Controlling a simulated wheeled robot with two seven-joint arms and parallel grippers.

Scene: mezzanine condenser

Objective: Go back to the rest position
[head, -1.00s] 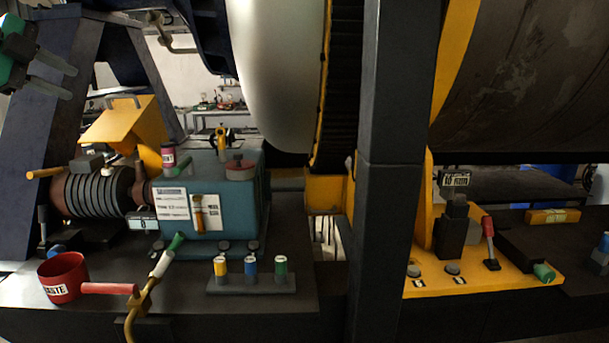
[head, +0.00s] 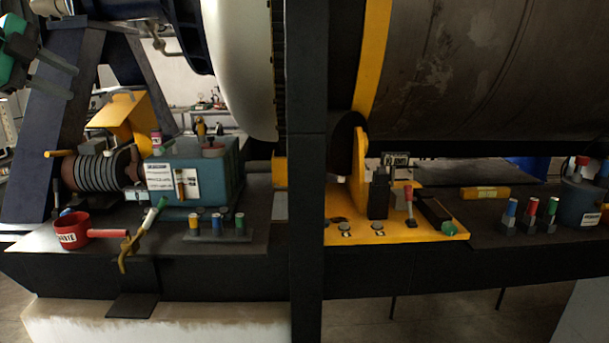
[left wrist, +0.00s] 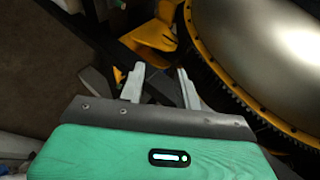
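My left gripper (head: 54,75) is raised at the upper left edge of the head view, in front of a dark slanted post. Its two grey fingers stand apart with nothing between them. In the left wrist view the same gripper (left wrist: 160,85) shows its fingers spread and empty, above the floor and dark framework. My right gripper is not in the head view.
A dark bench holds a red waste pot (head: 72,232), a teal pump housing (head: 205,172) and a yellow panel (head: 400,228) with a red-topped lever (head: 408,198). A dark upright post (head: 306,180) divides the view. A large drum (head: 490,70) hangs above.

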